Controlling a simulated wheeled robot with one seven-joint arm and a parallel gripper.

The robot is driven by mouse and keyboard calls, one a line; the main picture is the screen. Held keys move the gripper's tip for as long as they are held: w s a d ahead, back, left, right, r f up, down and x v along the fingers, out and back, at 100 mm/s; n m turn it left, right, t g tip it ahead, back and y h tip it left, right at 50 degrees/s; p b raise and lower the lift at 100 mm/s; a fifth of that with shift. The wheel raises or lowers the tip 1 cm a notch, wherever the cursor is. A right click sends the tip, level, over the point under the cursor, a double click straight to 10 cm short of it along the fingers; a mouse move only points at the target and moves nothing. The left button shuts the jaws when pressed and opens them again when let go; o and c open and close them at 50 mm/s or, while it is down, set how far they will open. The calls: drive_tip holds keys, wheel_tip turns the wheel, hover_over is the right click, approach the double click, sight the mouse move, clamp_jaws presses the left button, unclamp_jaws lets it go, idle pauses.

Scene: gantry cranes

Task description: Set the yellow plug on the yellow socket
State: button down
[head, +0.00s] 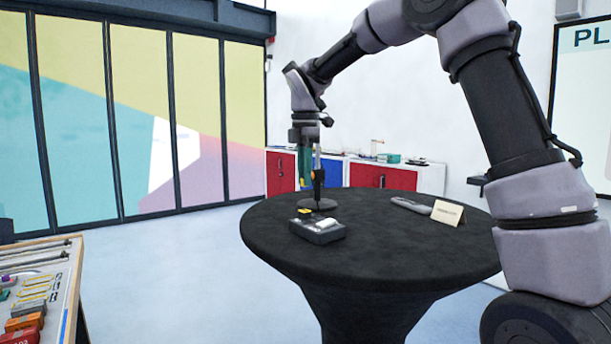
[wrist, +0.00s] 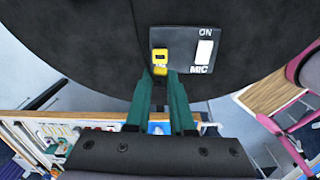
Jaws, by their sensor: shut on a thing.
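The yellow socket (wrist: 160,54) is on the grey box's top, left of a white switch, in the wrist view. In the head view the socket (head: 305,211) shows as a small yellow patch on the box (head: 318,232). My gripper (wrist: 163,75) has its green fingertips shut on the yellow plug (wrist: 160,69), which appears just below the socket in the wrist view. In the head view my gripper (head: 303,187) points down above the box's back left, with a gap to it. The plug is too small to make out clearly there.
The box stands on a round table with a black cloth (head: 400,250). A dark microphone on a round stand (head: 318,203) is close behind the box and my gripper.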

sight(305, 210)
drive_tip(key=shift+f, duration=0.2)
drive_tip(key=shift+f, duration=1.05)
drive_tip(key=shift+f, duration=1.9)
idle(3.0)
drive_tip(key=shift+c, duration=1.1)
unclamp_jaws()
drive_tip(key=shift+r, duration=0.15)
drive_tip(key=shift+r, duration=3.4)
